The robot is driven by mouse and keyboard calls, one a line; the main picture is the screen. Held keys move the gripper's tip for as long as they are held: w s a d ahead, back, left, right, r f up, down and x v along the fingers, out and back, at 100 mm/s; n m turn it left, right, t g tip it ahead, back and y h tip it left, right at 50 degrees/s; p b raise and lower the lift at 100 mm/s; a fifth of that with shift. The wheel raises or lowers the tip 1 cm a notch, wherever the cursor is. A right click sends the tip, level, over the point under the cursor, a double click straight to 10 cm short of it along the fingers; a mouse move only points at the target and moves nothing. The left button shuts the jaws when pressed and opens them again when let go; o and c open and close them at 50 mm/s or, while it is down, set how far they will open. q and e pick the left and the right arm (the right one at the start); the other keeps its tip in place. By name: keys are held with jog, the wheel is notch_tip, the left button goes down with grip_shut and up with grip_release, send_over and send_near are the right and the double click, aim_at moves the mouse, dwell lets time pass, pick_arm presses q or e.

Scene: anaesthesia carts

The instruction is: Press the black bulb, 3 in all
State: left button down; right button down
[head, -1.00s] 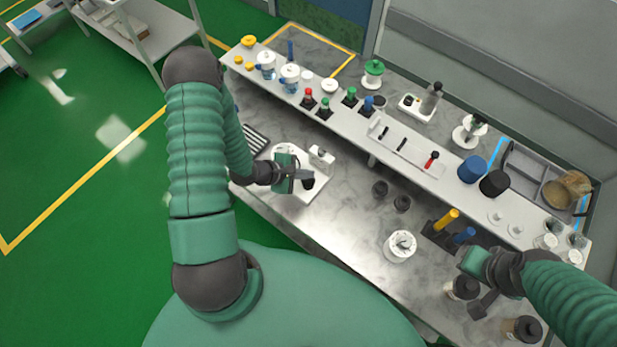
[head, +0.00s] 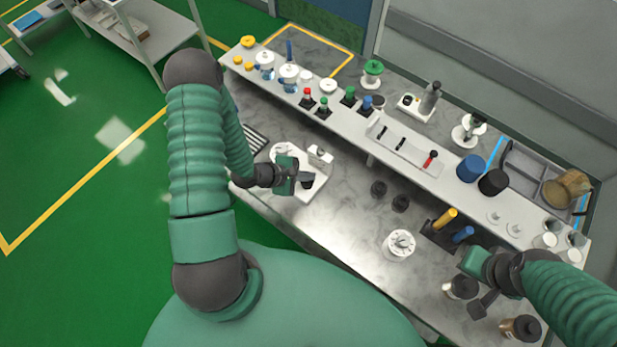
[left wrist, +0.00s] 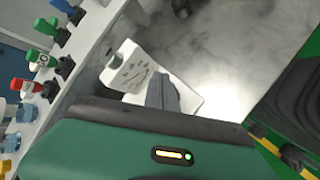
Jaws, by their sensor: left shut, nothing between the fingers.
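My left gripper (head: 308,181) is shut and empty, low over a white board (head: 314,188) on the marble counter. I cannot tell whether the fingertips touch anything. My right gripper (head: 479,308) hangs over the counter's right part, beside dark-capped bottles; its finger gap is unclear.
A raised white shelf behind carries coloured knobs, a white tray (head: 408,152), a blue cap (head: 471,168) and a black cap (head: 494,182). Two dark cups (head: 378,188) and a round white dial (head: 399,246) stand on the counter. Marble between board and dial is clear.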

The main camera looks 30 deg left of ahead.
pick_arm(q)
jog(key=shift+a+f, duration=0.25)
jog(key=shift+a, duration=0.3)
jog(key=shift+d, duration=0.1)
pick_arm(e)
jog(key=shift+a, duration=0.55)
pick_arm(q)
jog(key=shift+d+f, duration=0.1)
pick_arm(e)
jog(key=shift+d+f, duration=0.1)
pick_arm(q)
jog(key=shift+d, duration=0.2)
jog(key=shift+f, duration=0.15)
pick_arm(e)
jog(key=shift+d+f, duration=0.15)
jog(key=shift+d, duration=0.2)
pick_arm(q)
jog(key=shift+a+f+b, duration=0.25)
jog(key=shift+b, duration=0.15)
pick_arm(e)
jog(key=shift+a+f, duration=0.1)
jog(key=shift+a, duration=0.15)
pick_arm(q)
jog(key=shift+d+f, duration=0.1)
jog(key=shift+f, duration=0.15)
pick_arm(e)
jog(key=shift+f, duration=0.15)
